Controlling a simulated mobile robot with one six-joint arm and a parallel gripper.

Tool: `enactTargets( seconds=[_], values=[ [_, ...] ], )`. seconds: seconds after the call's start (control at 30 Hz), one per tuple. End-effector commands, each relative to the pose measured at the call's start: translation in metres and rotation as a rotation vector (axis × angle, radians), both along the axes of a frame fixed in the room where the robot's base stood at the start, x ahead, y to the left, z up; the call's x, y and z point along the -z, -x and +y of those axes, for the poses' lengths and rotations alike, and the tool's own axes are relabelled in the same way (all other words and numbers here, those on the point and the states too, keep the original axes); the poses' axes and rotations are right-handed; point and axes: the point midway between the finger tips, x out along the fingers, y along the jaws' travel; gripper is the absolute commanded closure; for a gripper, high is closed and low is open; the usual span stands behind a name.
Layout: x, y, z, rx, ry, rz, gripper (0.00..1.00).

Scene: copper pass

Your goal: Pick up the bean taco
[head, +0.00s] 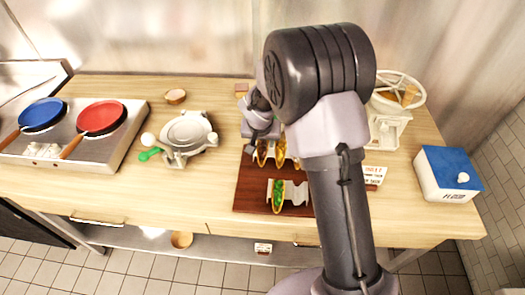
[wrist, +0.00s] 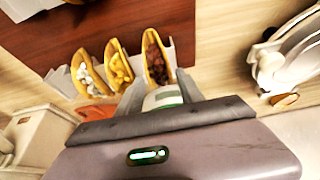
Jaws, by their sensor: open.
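The bean taco (wrist: 157,60), a yellow shell with dark reddish-brown filling, stands at the right end of a row of three in a pale holder in the wrist view. In the head view it appears as the left taco (head: 262,153), partly behind my gripper (head: 256,143). My gripper (wrist: 162,92) is open in the wrist view, with one finger on each side of the taco's near end. I cannot tell whether the fingers touch it. The other tacos have yellow filling (wrist: 118,66) and white filling (wrist: 87,76).
A green-filled taco (head: 278,195) stands in another holder on the dark red board (head: 248,190). A grey press (head: 187,130) is left of the board. A white wheeled device (head: 390,125) and a blue-lidded box (head: 448,173) are at the right. Pans (head: 101,117) sit far left.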

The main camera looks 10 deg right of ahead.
Motion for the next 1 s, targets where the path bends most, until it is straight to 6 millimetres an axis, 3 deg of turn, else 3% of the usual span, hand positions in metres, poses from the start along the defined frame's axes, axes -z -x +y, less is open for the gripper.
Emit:
enactTargets(
  seconds=[0.1,0.3,0.37,0.53,0.77,0.87,1.0],
  values=[
    [0.015,-0.006,-0.002,-0.001,0.000,0.000,0.56],
    [0.015,-0.006,-0.002,-0.001,0.001,-0.001,0.56],
    [0.014,-0.006,-0.002,-0.001,0.001,-0.001,0.64],
    [0.014,-0.006,-0.002,-0.001,0.001,-0.001,0.97],
    [0.014,-0.006,-0.002,0.000,0.000,-0.001,1.00],
    [0.004,-0.007,-0.002,0.001,0.000,-0.002,1.00],
    [-0.036,-0.007,-0.002,0.001,0.000,-0.005,1.00]
  ],
)
